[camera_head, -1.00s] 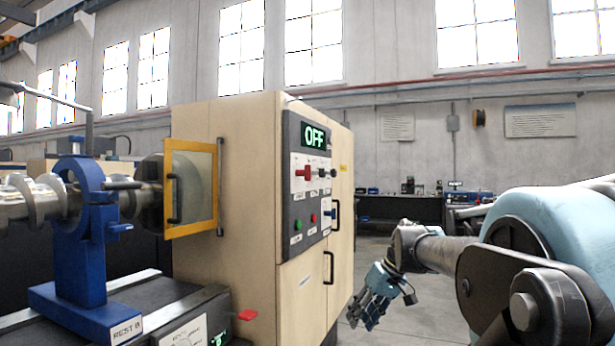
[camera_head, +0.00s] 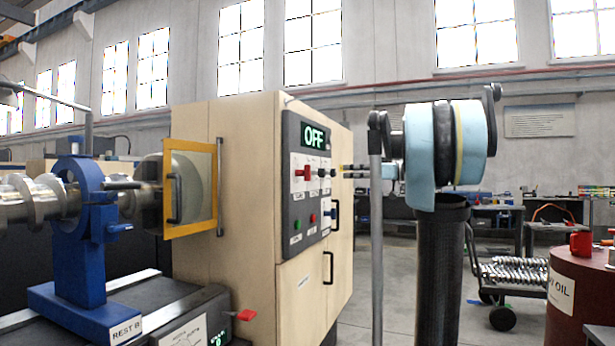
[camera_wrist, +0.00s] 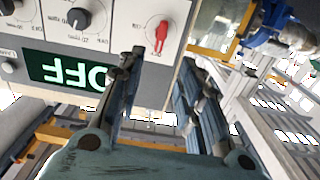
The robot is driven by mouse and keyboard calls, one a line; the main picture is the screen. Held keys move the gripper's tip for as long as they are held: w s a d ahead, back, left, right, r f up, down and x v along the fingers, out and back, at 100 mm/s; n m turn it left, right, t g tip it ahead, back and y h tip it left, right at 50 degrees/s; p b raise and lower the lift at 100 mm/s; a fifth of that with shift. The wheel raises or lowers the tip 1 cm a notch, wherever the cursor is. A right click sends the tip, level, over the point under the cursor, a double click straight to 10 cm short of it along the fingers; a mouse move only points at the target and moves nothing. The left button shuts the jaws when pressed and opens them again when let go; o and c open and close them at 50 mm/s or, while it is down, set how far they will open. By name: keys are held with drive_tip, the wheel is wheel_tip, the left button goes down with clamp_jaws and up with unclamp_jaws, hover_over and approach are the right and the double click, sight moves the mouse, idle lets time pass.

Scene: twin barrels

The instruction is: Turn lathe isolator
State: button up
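The control panel (camera_head: 307,190) on the beige lathe cabinet has a red rotary handle (camera_head: 304,172) below a green display (camera_head: 313,136) reading OFF. The wrist view shows the panel upside down, with the red handle (camera_wrist: 160,35) roughly upright at top centre and the display (camera_wrist: 72,72) to its left. My gripper (camera_wrist: 160,82) is open and empty, its two fingers apart in front of the panel. The red handle lies beyond the fingertips, roughly between them in the picture; I see no contact. In the head view the gripper (camera_head: 354,171) is small, beside the panel's right edge.
Black knobs (camera_head: 323,172) sit right of the red handle, with push buttons (camera_head: 312,218) below. A yellow-framed chuck guard (camera_head: 190,190) and blue rest (camera_head: 80,240) stand left. A red oil barrel (camera_head: 580,300) and loaded trolley (camera_head: 510,280) stand right.

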sight(308, 172)
drive_tip(key=x, duration=1.7)
drive_tip(key=shift+a, duration=0.1)
clamp_jaws()
